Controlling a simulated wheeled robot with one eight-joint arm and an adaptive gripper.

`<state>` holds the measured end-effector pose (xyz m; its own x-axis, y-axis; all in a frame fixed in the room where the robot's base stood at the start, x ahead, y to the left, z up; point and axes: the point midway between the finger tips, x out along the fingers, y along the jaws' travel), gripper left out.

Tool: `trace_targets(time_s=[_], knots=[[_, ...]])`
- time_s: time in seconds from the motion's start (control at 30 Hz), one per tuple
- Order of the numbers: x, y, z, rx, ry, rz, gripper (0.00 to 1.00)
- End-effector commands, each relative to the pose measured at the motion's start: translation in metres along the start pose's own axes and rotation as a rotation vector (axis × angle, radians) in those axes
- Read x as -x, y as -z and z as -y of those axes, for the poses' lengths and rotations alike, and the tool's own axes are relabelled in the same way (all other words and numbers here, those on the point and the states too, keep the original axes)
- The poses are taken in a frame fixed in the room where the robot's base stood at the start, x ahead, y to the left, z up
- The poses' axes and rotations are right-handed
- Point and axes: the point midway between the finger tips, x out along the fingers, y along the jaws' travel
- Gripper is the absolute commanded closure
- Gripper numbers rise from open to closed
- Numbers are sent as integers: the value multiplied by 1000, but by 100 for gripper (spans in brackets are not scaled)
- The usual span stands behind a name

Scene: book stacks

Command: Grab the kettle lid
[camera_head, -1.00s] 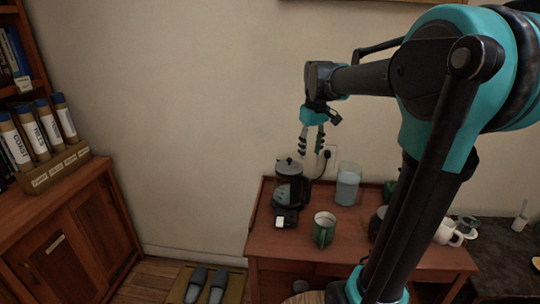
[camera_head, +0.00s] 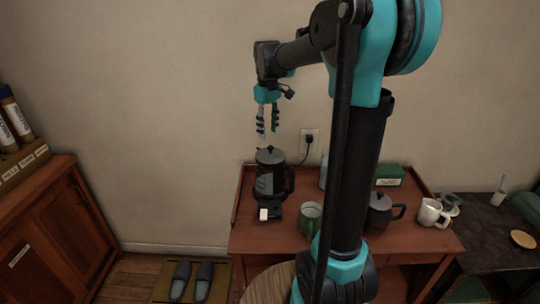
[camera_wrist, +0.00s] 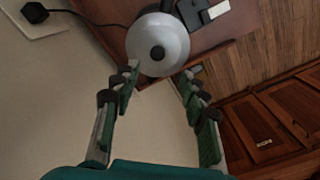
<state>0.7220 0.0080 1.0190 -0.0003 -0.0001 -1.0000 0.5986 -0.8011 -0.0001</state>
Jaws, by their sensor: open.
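The kettle (camera_head: 268,182) is dark and glassy with a black handle on its right side, and stands upright on the left part of the wooden table. Its lid (camera_head: 270,156) is round with a dark knob on top and sits on the kettle. My gripper (camera_head: 267,131) points down above the lid, open and empty, with a small gap between fingertips and knob. In the wrist view the lid (camera_wrist: 158,42) is a pale grey disc with a dark centre knob, just beyond the spread fingertips (camera_wrist: 159,73). The fingers do not appear to touch it.
A green cup (camera_head: 311,218), a dark teapot (camera_head: 380,212) and a white mug (camera_head: 431,213) stand to the right on the wooden table (camera_head: 275,238). A small device with a white face (camera_head: 264,214) is in front of the kettle. A wall plug (camera_head: 309,138) and cord are behind.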

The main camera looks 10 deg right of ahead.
Motion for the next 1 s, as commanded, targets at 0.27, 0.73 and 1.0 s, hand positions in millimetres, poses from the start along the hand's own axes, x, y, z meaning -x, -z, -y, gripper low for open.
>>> trace_targets(time_s=[0.27,0.73,1.0], knots=[[-28,0,0,0,0,0,56],[-79,-4,-6,0,0,0,56],[-81,-4,-6,0,0,0,56]])
